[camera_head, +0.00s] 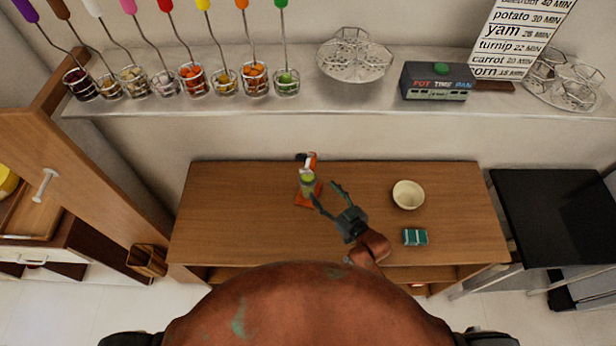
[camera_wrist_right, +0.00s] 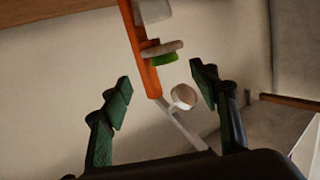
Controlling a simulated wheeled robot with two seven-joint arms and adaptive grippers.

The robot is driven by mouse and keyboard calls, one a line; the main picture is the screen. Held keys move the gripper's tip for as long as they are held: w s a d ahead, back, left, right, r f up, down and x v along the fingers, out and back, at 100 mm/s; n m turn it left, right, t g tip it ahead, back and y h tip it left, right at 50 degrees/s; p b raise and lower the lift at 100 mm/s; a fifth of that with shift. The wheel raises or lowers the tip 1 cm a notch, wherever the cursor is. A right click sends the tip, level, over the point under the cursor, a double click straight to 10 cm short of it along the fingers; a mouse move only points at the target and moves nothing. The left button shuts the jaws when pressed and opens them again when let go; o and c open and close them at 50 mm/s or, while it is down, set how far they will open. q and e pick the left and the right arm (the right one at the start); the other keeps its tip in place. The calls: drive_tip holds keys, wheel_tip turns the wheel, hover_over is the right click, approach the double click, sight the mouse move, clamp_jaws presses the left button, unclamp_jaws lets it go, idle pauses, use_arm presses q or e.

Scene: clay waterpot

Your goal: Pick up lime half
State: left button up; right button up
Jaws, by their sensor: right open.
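A small green piece, which looks like the lime half (camera_head: 307,181), sits at an orange stand (camera_head: 308,197) on the wooden table. In the right wrist view a green piece (camera_wrist_right: 165,59) shows just below a pale disc (camera_wrist_right: 163,48), beside the orange upright (camera_wrist_right: 139,60). I cannot tell exactly how it rests there. My right gripper (camera_head: 324,191) is open and empty, just right of the stand, its fingers pointing toward it. In the wrist view the green piece lies beyond the gap between the right fingertips (camera_wrist_right: 160,80). My left gripper is not in view.
A cream bowl (camera_head: 408,195) and a teal box (camera_head: 415,237) stand on the table right of my right gripper. The table's left part is clear. A shelf behind holds several wire cups (camera_head: 193,79) and a timer box (camera_head: 437,82). A black table (camera_head: 550,215) stands at right.

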sight(312, 181)
drive_tip(key=x, duration=0.2)
drive_tip(key=p+x, duration=0.1)
drive_tip(key=x, duration=0.4)
drive_tip(key=shift+a+r+p, duration=0.3)
drive_tip(key=shift+a+p, duration=0.05)
drive_tip(key=shift+w+a+f, duration=0.15)
drive_tip(key=shift+w, duration=0.05)
drive_tip(key=shift+s, duration=0.1)
drive_tip(key=shift+c, duration=0.3)
drive_tip(key=c, duration=1)
drive_tip(key=shift+c, duration=0.2)
